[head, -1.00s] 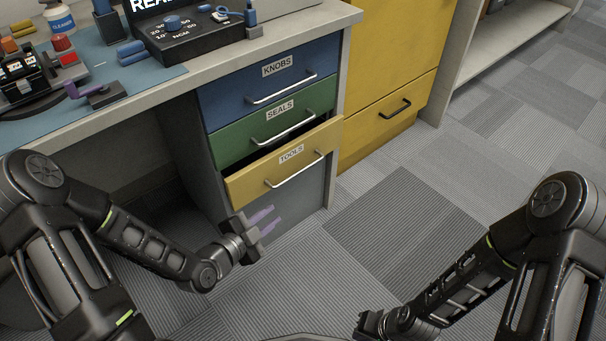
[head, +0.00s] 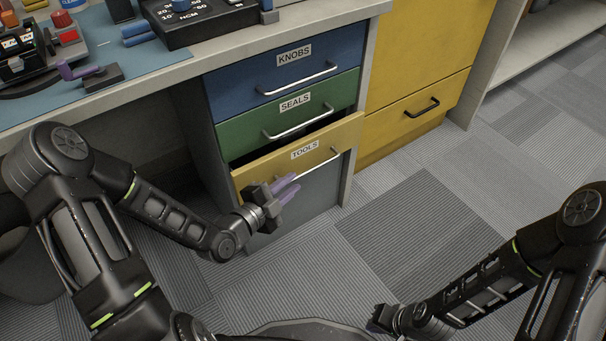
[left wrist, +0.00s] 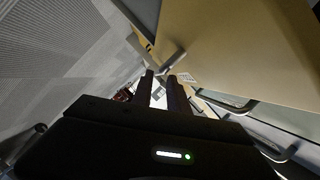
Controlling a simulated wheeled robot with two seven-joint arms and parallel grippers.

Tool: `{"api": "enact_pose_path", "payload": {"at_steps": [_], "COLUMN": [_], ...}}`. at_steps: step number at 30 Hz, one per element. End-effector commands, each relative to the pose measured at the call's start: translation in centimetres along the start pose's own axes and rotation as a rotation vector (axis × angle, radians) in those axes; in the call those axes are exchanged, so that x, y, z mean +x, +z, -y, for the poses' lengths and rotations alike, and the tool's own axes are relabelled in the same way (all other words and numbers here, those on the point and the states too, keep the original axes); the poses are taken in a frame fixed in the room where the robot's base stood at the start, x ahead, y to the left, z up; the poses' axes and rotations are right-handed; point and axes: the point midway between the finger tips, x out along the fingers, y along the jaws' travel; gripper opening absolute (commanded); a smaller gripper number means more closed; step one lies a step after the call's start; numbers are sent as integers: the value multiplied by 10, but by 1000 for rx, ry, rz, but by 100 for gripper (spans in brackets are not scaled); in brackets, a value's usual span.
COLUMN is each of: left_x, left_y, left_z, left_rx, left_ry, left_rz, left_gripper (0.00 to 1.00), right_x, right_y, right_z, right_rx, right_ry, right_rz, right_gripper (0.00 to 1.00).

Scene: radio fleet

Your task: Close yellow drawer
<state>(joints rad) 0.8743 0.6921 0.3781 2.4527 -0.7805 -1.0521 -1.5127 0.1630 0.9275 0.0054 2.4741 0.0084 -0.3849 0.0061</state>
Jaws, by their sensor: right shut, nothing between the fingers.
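The yellow drawer (head: 268,167), labelled TOOLS, is pulled part way out of the cabinet under the desk. A dark gap shows above its front. It carries a silver bar handle (head: 322,163). Contact with the drawer cannot be told. The left wrist view shows both fingers (left wrist: 160,82) beside a large yellow panel (left wrist: 235,50). My right gripper (head: 375,324) is shut and empty, low over the floor, far from the drawer.
A blue KNOBS drawer (head: 245,85) and a green SEALS drawer (head: 240,135) above are shut. A grey panel (head: 322,195) lies below. A yellow cabinet (head: 425,60) stands to the right. Tools and devices lie on the desk mat (head: 165,70). The carpet floor (head: 420,225) is clear.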

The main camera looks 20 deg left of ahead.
Motion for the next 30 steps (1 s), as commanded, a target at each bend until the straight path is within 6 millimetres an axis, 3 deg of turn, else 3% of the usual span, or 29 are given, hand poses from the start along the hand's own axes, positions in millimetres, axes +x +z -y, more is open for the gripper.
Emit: {"api": "enact_pose_path", "payload": {"at_steps": [6,12,21,30], "left_x": [36,56,59,58], "left_y": [0,0,0,0], "left_z": [-2,-1,0,0], "left_rx": [-3,-2,-2,-2], "left_ry": [-1,0,0,0], "left_rz": [-2,-1,0,0], "left_gripper": [20,20,20,0], "right_x": [12,16,16,16], "right_y": [-1,-1,-2,-2], "right_z": [-4,-5,-5,-5], "right_rx": [1,1,1,1], "right_ry": [0,0,0,0], "right_rz": [-4,-7,-8,-9], "right_gripper": [0,0,0,0]}}
